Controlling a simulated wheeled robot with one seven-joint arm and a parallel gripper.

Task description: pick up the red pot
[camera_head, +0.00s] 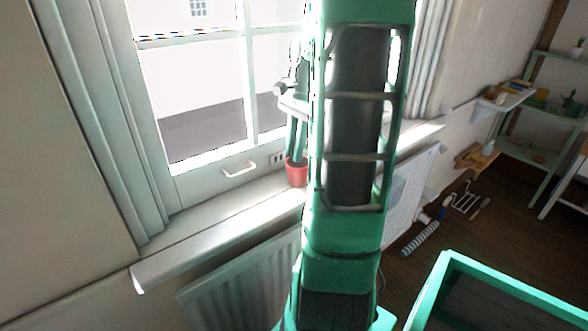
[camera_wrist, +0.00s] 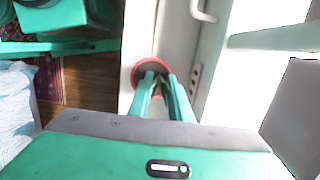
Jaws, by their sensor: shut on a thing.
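The red pot (camera_head: 297,174) stands upright on the white window sill (camera_head: 225,222), beside the window frame. In the wrist view the pot (camera_wrist: 149,66) shows from above as a red rim around a dark inside. My gripper (camera_head: 297,148) points down at the pot from above. In the wrist view the two green fingers of my gripper (camera_wrist: 162,84) reach to the pot's near rim and are shut on it. My arm hides part of the sill right of the pot. The fingers cover the pot's near side.
The window (camera_head: 195,95) with its white handle (camera_head: 239,169) is close behind the pot. A radiator (camera_head: 240,285) is below the sill. A green-edged box (camera_head: 440,285) is at lower right. Shelves (camera_head: 540,105) stand at far right. The sill left of the pot is clear.

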